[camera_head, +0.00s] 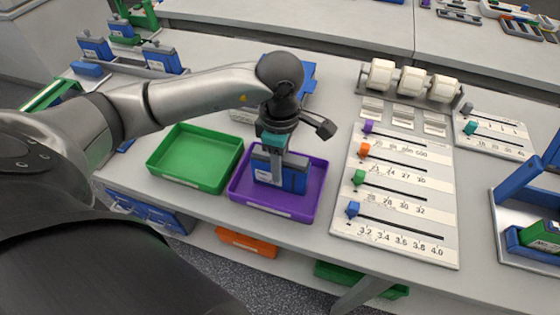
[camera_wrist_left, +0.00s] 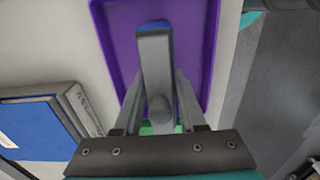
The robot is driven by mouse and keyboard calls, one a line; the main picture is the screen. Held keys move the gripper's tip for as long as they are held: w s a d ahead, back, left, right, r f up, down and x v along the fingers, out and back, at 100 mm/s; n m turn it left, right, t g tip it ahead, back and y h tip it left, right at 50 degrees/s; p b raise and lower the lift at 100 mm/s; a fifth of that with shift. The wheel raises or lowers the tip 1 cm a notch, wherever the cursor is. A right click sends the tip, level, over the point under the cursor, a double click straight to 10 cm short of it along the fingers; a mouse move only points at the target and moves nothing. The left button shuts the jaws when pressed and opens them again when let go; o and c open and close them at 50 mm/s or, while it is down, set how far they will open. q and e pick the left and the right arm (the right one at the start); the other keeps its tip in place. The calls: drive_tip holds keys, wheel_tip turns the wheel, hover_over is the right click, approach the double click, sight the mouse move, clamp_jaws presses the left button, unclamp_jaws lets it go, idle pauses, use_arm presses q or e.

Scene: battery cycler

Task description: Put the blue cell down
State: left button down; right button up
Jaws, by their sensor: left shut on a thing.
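My left gripper (camera_head: 272,172) points down over the purple tray (camera_head: 312,212), shut on the blue cell (camera_head: 293,178). The cell is a flat, upright blue block with a pale label, mostly within the tray's outline. I cannot tell whether its lower edge touches the tray floor. In the left wrist view, the gripper (camera_wrist_left: 155,60) hides most of the cell; a bit of blue (camera_wrist_left: 153,25) shows beyond the fingers, with the purple tray (camera_wrist_left: 203,50) around it. My right gripper is not in view.
An empty green tray (camera_head: 195,158) stands left of the purple one. The board with coloured sliders (camera_head: 400,190) is to the right. Blue cells in a rack (camera_head: 160,58) stand at back left. A blue-and-grey holder (camera_head: 525,190) stands at far right.

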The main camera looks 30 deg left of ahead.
use_arm(q)
drive_tip(key=shift+c, duration=2.4)
unclamp_jaws()
drive_tip(key=shift+r+p, duration=0.15)
drive_tip(key=shift+p, duration=0.15)
wheel_tip(320, 180, up, 12)
drive_tip(key=shift+f+p, duration=0.1)
drive_tip(key=shift+p, duration=0.25)
